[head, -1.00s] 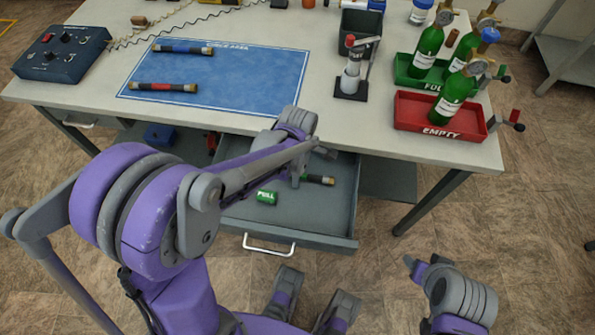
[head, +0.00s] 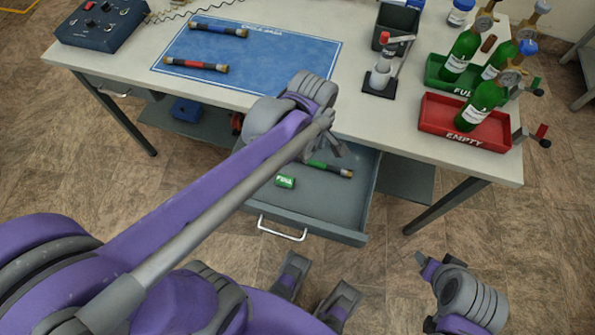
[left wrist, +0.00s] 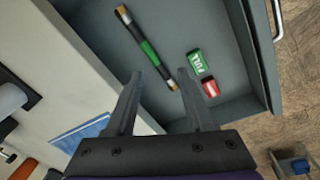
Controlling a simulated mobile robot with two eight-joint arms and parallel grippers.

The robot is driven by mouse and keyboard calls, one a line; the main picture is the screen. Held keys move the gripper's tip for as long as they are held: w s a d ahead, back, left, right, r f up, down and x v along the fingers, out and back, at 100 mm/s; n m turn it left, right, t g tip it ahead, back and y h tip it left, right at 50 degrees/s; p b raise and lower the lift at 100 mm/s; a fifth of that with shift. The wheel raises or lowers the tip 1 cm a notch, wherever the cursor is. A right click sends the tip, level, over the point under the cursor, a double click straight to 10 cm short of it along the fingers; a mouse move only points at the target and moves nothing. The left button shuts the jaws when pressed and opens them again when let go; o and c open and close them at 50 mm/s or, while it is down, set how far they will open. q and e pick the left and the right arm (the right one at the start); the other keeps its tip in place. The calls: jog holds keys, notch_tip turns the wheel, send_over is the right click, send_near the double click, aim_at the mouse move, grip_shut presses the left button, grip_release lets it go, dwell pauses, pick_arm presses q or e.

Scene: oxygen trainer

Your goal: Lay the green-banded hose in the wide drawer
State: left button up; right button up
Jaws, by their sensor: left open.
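The green-banded hose (head: 332,169), dark with brassy ends, lies on the floor of the open wide drawer (head: 325,208). The left wrist view shows the hose whole (left wrist: 147,48), at a slant on the floor of the drawer (left wrist: 228,45). My left gripper (head: 334,150) is over the drawer's back part, close to the hose in the head view. Its two fingers (left wrist: 158,80) are apart and empty in the left wrist view, with the hose beyond the tips. My right gripper (head: 434,264) is off the drawer's front right, its jaw opening unclear.
A green FULL tag (head: 285,181) lies in the drawer; a red tag (left wrist: 210,88) shows beside it in the left wrist view. Blue-banded (head: 219,29) and red-banded (head: 195,65) hoses lie on the blue mat (head: 262,62). Bottle trays, green and red (head: 436,122), stand at the right.

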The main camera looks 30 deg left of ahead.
pick_arm(q)
jog(key=s+f+m+t, duration=0.2)
jog(key=s+m, duration=0.8)
jog(key=m, duration=0.5)
jog(key=shift+t, duration=0.8)
